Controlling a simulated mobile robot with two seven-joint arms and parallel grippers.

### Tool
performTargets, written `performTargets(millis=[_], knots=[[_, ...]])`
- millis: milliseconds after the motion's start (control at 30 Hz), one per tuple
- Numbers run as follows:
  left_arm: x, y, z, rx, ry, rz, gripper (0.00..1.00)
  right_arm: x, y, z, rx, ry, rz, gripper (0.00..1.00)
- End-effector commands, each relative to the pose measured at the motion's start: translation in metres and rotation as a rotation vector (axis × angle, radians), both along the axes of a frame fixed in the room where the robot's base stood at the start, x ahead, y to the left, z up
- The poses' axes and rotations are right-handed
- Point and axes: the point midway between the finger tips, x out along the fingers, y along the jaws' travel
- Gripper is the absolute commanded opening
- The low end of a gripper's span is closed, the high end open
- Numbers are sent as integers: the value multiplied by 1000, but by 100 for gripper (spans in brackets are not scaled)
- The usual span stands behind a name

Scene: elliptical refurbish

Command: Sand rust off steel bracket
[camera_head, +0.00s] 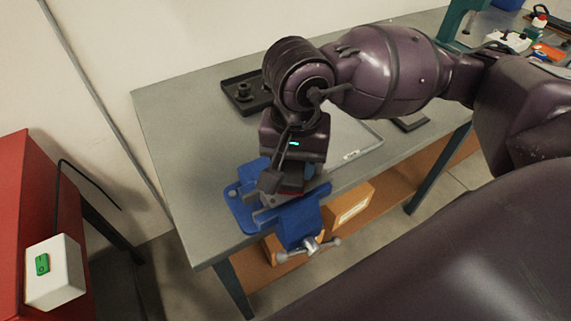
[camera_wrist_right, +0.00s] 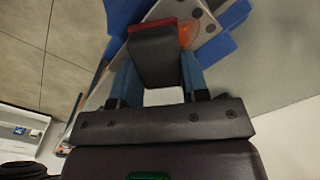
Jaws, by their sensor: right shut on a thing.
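A blue vise (camera_head: 304,220) is fixed at the front left edge of the workbench. In the right wrist view, the steel bracket (camera_wrist_right: 208,17) is a pale plate with dark holes and an orange rust patch, lying at the blue vise (camera_wrist_right: 220,46). My right gripper (camera_head: 279,176) is above the vise, shut on a dark sanding block (camera_wrist_right: 157,60) with a red underside. The block's red end is at the bracket, beside the visible rust; I cannot tell whether they touch. The block and my arm hide much of the bracket. My left gripper is not in view.
The grey workbench (camera_head: 180,120) has a black tray (camera_head: 238,98) with small parts at the back. Cardboard boxes (camera_head: 350,205) sit on the lower shelf. A red cabinet (camera_head: 30,190) with a switch box (camera_head: 55,275) stands left.

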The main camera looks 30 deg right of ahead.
Motion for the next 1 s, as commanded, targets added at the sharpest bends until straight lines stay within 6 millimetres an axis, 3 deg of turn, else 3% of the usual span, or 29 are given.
performTargets(millis=[67,500,1000], knots=[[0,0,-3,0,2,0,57,-1,-3,-6,-26,13,-9,22],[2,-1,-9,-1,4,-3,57,-3,31,-5,-14,15,-3,20],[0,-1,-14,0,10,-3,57,-3,57,-2,-9,10,1,20]])
